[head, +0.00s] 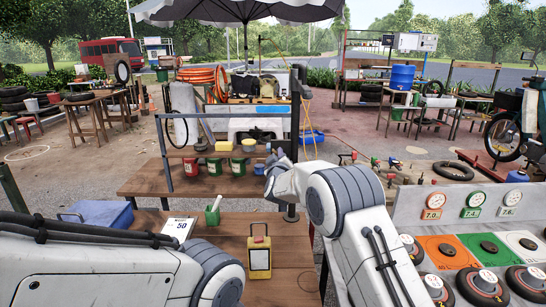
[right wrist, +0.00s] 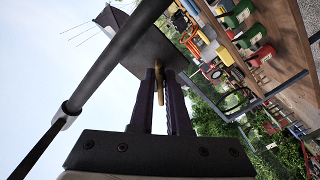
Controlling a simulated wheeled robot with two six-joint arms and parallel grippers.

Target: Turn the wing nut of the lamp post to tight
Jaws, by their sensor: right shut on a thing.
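The lamp post (head: 295,120) is a dark upright pole at the right end of the wooden stand. In the right wrist view a dark pole (right wrist: 115,55) runs diagonally past the gripper. A small brass piece, which looks like the wing nut (right wrist: 160,98), sits between the finger pads. My right gripper (right wrist: 164,82) is shut on it. In the head view the right gripper (head: 277,162) is beside the post and partly hidden by its own arm; the wing nut cannot be made out there. My left arm shows at lower left, its gripper out of view.
Red and green tins (head: 238,167) stand on the shelf behind. A gauge panel (head: 470,205) with black discs fills the right side.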

